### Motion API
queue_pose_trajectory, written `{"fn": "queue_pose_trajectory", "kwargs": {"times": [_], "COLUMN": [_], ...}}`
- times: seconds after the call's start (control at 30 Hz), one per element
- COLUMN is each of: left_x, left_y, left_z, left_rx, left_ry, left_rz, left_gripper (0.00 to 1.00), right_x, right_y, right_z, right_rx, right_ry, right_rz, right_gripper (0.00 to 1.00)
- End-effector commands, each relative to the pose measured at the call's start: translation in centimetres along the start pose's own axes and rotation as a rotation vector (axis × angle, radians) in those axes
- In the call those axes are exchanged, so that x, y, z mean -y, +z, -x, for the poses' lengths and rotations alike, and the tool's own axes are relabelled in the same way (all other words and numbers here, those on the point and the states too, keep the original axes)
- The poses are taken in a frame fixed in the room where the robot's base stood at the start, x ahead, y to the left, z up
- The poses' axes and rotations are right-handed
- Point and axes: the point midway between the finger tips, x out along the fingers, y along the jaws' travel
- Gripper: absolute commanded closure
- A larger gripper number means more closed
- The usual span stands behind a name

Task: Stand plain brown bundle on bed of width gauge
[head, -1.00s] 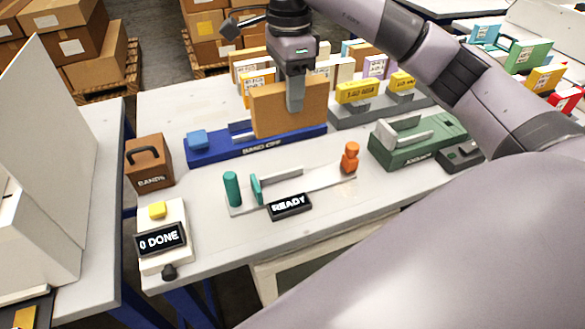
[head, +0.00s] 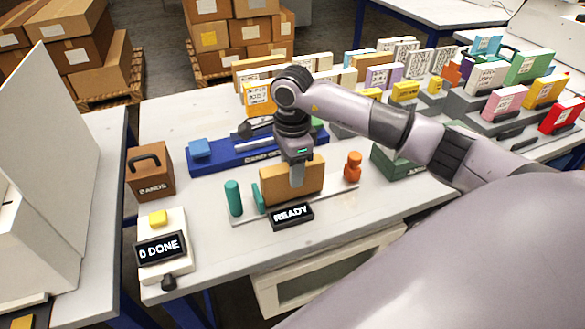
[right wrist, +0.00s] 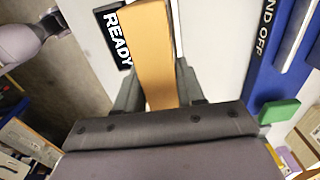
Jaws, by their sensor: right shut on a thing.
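The plain brown bundle (head: 308,181) is upright, long side along the width gauge, at the gauge's white bed (head: 340,187). My right gripper (head: 297,181) is shut on it from above. In the right wrist view the bundle (right wrist: 152,50) stands between the fingers of my right gripper (right wrist: 158,92). The gauge's teal jaw (head: 258,197) is close to the bundle's left end, and an orange knob (head: 352,166) stands to its right. I cannot tell whether the bundle's underside touches the bed. The gauge's display (head: 292,215) reads READY. My left gripper is not in view.
The blue band-off unit (head: 215,160) lies behind the gauge. A brown BANDS box (head: 150,172) and a counter reading 0 DONE (head: 161,248) stand at left. A green machine (head: 395,163) is at right. Several coloured bundles stand at the back. The front table strip is clear.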

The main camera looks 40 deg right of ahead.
Motion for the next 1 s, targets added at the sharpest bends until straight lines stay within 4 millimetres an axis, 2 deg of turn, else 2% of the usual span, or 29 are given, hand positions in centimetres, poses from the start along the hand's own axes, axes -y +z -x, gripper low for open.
{"fn": "queue_pose_trajectory", "kwargs": {"times": [0.4,0.43,0.5,0.83,0.93,1.0], "left_x": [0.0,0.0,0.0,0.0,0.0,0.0], "left_y": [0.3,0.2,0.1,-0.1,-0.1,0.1], "left_z": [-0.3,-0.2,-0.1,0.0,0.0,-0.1], "left_rx": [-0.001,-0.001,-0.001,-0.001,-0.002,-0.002], "left_ry": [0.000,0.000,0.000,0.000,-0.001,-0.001], "left_rz": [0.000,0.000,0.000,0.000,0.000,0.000], "left_gripper": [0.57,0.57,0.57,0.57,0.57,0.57], "right_x": [0.1,0.0,0.0,0.0,0.1,0.1], "right_y": [0.0,0.0,0.0,0.0,0.0,0.0], "right_z": [-0.9,-0.7,-0.7,-0.4,0.4,1.6], "right_rx": [0.000,0.000,0.000,0.000,0.001,0.002], "right_ry": [-0.002,-0.002,-0.002,-0.001,-0.005,-0.006], "right_rz": [0.000,0.000,0.000,0.000,0.000,0.001], "right_gripper": [0.96,0.52,0.36,0.36,0.36,0.36]}}
